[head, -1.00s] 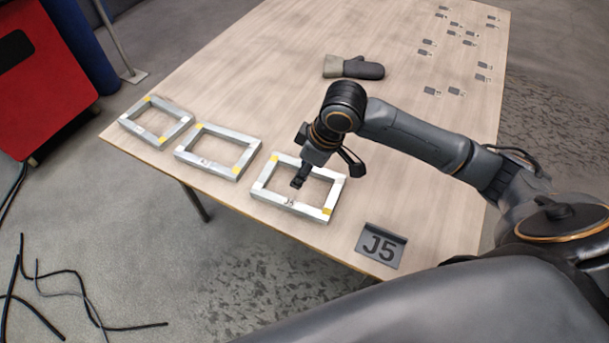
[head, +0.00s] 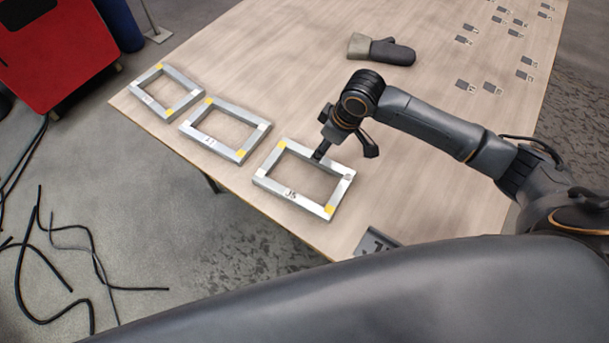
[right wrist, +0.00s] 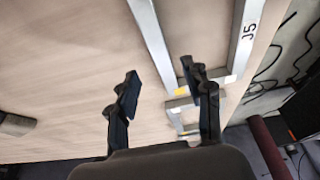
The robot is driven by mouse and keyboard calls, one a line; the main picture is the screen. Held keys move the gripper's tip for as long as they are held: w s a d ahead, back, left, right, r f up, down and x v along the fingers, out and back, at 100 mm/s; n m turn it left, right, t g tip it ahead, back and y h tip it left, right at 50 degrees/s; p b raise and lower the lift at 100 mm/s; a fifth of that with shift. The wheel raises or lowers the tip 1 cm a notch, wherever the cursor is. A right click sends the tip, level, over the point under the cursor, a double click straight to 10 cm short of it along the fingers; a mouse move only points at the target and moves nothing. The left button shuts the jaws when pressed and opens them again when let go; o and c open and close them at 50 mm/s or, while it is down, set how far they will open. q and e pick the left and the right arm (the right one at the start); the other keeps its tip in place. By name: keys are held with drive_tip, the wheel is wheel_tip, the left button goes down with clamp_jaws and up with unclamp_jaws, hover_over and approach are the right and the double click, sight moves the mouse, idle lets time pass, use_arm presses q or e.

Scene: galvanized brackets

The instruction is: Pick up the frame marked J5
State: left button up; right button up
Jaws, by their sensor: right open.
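The frame marked J5 (head: 290,194) is a grey metal rectangle with yellow corner patches, lying flat near the table's edge. Its label also reads J5 in the right wrist view (right wrist: 248,32). My right gripper (head: 319,156) is over the frame's far long bar in the head view. In the right wrist view the open fingers (right wrist: 160,75) stand on either side of that bar, with nothing gripped. I cannot tell how far the fingertips are above the table. My left gripper is not in view.
Two similar frames (head: 238,153) (head: 155,106) lie to the left along the table edge. A dark J5 sign (head: 372,243) is partly hidden by my body. A grey mitt (head: 385,50) and several small dark tags (head: 465,85) lie farther back. The table's middle is clear.

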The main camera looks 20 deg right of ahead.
drive_tip(key=shift+x, duration=2.75)
clamp_jaws()
drive_tip(key=shift+r, duration=0.15)
